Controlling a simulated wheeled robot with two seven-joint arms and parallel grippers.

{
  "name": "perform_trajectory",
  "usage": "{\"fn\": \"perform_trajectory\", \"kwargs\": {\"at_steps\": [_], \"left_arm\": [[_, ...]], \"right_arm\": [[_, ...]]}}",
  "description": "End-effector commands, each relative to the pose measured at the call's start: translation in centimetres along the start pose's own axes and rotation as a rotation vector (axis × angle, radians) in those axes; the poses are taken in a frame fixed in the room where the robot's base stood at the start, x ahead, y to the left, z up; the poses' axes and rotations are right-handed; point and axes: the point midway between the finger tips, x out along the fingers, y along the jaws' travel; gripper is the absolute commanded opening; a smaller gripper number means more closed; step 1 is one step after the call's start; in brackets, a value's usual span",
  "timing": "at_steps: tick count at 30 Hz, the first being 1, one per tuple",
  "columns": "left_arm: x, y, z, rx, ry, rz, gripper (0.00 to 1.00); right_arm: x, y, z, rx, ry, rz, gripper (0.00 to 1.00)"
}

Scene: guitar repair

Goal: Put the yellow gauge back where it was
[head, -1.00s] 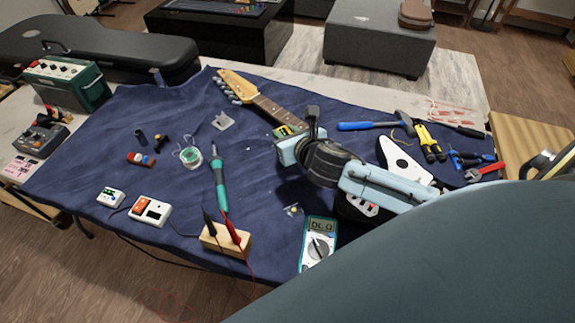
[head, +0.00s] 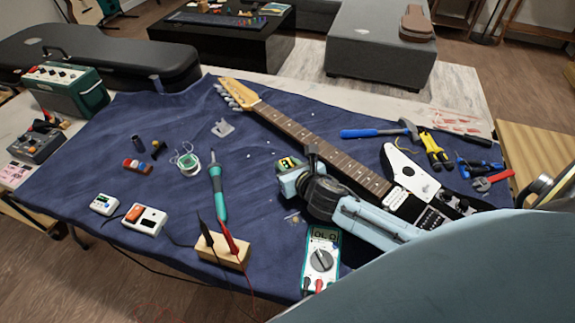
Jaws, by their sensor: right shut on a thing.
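The yellow gauge (head: 288,163) is a small block with yellow, dark and green parts at the tip of my right gripper (head: 290,174). The gripper is shut on it, and its light blue finger parts cover some of it. They are in front of the electric guitar (head: 315,138), on the near side of its neck. I cannot tell how high the gauge is above the blue cloth (head: 120,180). The guitar lies across the cloth, with its headstock at the upper left. My right arm hides part of its body. My left gripper is not in view.
A soldering iron (head: 217,190), wooden block with probes (head: 235,252) and multimeter (head: 321,255) are near the gripper. A solder spool (head: 189,163) is left of them. A hammer (head: 370,132) and pliers (head: 434,150) lie beyond the guitar. Bare cloth shows left of the neck.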

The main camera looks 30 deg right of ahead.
Motion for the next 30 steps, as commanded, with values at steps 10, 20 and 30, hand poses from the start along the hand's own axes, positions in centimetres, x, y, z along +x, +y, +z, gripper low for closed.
{"fn": "perform_trajectory", "kwargs": {"at_steps": [10,20,30], "left_arm": [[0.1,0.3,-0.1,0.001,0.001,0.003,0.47],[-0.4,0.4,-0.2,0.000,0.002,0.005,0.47],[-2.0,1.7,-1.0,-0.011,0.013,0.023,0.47]], "right_arm": [[0.1,0.0,-0.2,0.000,0.000,0.000,0.49],[-1.1,0.0,0.1,-0.002,0.002,0.000,0.49],[-8.2,0.0,0.1,-0.002,0.003,0.001,0.49]]}}
